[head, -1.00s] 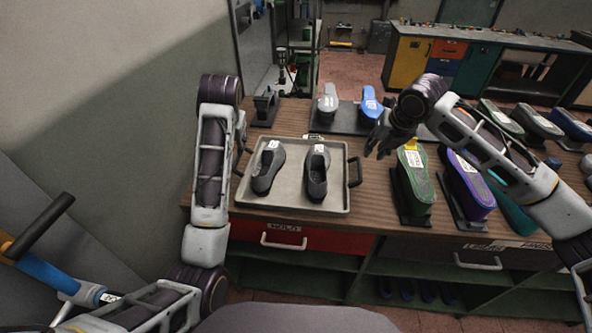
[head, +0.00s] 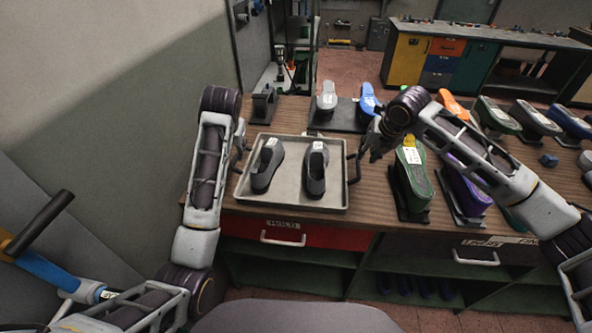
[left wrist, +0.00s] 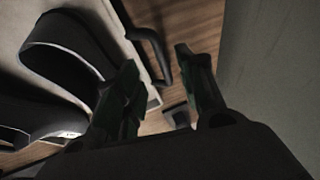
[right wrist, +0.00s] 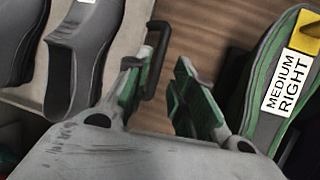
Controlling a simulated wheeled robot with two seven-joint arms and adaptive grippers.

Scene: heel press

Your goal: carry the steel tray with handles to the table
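The steel tray (head: 298,199) lies flat on the wooden table, with two dark grey shoe-shaped pieces, one at left (head: 266,172) and one at right (head: 316,174), on it. It has a black handle at each side. My left gripper (head: 242,142) is at the tray's left side, partly hidden by my arm. In the left wrist view its fingers are open, with the left handle (left wrist: 155,52) just beyond the tips. My right gripper (head: 366,150) is open at the right handle (head: 354,168). In the right wrist view that handle (right wrist: 156,62) lies close to the left finger.
A green shoe form (head: 413,180) labelled "medium right" stands close to the right of my right gripper. Purple, orange and other forms stand farther right. A grey form (head: 327,98) and a blue form (head: 368,100) stand behind the tray. A wall borders the left side.

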